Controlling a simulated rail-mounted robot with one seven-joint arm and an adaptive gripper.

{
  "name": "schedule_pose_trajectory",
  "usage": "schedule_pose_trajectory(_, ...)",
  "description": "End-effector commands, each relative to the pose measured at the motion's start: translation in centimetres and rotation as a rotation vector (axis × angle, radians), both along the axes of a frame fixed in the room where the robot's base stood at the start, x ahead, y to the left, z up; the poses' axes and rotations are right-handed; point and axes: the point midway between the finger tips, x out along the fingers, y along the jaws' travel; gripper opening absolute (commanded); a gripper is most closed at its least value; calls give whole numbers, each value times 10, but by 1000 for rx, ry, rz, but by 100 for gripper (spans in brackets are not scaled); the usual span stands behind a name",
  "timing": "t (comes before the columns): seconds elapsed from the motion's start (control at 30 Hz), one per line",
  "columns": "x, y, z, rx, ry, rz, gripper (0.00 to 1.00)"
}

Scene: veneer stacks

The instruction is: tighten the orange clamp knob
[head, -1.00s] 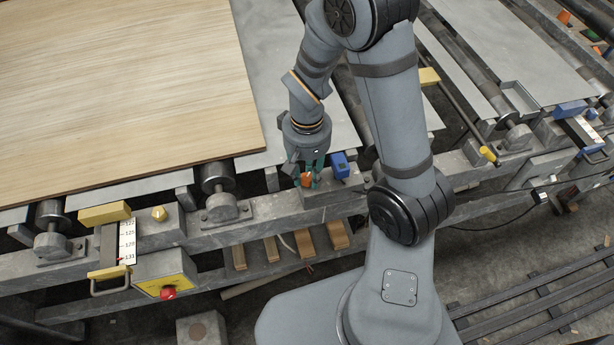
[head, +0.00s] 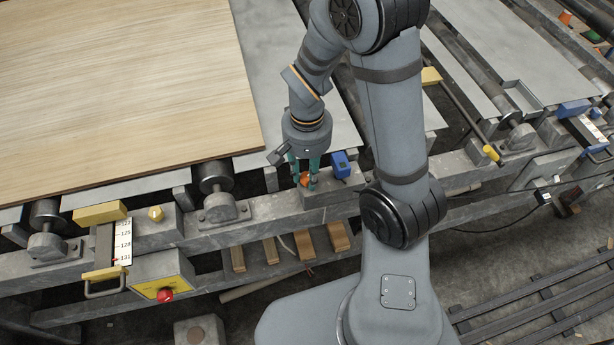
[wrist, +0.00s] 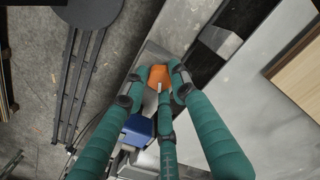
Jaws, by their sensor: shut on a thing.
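The orange clamp knob (head: 305,180) sits on the grey frame rail, just left of a blue block (head: 341,165). My gripper (head: 304,182) points down over it, with its teal fingers on both sides of the knob. In the wrist view the orange knob (wrist: 158,76) lies between the fingertips of my gripper (wrist: 157,82), and the fingers are shut on it. Part of the knob is hidden by the fingers in the head view. The blue block (wrist: 138,132) also shows in the wrist view.
A large veneer sheet (head: 120,80) lies at the left on metal plates and rollers. A yellow box with a red button (head: 165,294) and a scale (head: 122,240) stand at the front left. Wooden strips (head: 304,244) lie below the rail.

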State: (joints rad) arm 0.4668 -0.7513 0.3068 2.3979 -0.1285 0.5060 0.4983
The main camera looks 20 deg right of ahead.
Motion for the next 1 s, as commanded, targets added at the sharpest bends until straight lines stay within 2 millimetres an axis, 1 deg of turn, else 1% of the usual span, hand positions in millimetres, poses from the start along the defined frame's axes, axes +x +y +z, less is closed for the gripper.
schedule_pose_trajectory(0.1, 0, 0, -2, 0, 0, -74, 7)
schedule_pose_trajectory(0.23, -1, 0, -1, -1, 1, -122, 7)
schedule_pose_trajectory(0.67, -1, 0, -1, 0, 2, -154, 7)
schedule_pose_trajectory(1.0, -1, 0, -2, -1, 1, -379, 7)
